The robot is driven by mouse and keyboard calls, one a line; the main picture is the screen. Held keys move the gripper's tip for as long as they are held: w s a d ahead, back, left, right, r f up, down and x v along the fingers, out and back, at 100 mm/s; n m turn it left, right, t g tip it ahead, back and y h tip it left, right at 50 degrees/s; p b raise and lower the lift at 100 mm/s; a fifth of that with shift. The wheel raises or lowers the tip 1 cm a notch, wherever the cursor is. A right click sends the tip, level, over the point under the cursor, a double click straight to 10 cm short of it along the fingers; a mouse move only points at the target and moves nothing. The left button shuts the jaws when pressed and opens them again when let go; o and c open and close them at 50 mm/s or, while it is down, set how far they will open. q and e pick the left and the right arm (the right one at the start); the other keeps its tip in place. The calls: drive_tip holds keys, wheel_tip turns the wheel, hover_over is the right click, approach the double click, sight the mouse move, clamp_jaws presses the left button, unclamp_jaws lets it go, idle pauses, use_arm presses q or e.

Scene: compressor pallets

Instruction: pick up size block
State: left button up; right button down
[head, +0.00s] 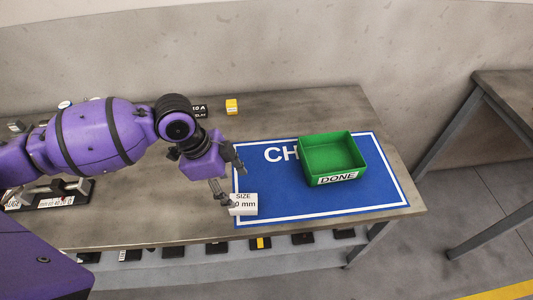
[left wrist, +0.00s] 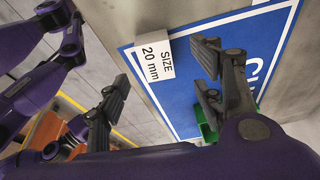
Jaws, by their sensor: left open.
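The size block (head: 243,207) is a small white block marked "SIZE" and "mm". It sits at the left edge of the blue mat (head: 285,205). In the left wrist view the block (left wrist: 155,60) reads "SIZE 20 mm" and shows beyond and between the spread fingers. My left gripper (head: 235,185) is open and empty, just above and beside the block. One fingertip covers part of the block's left side in the head view. The left wrist view shows both fingers of the gripper (left wrist: 163,80) apart. My right gripper is not in view.
A green box (head: 318,168) marked "DONE" stands on the blue mat. A yellow block (head: 232,106) is at the table's back. Labelled items (head: 60,195) lie at the left, partly behind my arm. Bare table lies right of the mat. Another table (head: 500,90) stands at the right.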

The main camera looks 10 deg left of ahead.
sight(243, 201)
use_arm(q)
drive_tip(key=shift+s+d+f, duration=0.1)
drive_tip(key=shift+s+f, duration=0.05)
drive_tip(key=shift+f, duration=0.35)
drive_tip(key=shift+s+d+f, duration=0.1)
drive_tip(key=shift+f, duration=0.4)
drive_tip(key=x, duration=0.5)
drive_tip(key=shift+d, duration=0.35)
drive_tip(key=shift+r, duration=0.1)
drive_tip(key=shift+c, duration=0.5)
drive_tip(key=c, duration=1.3)
drive_tip(key=shift+o, duration=0.2)
drive_tip(key=shift+r, duration=0.1)
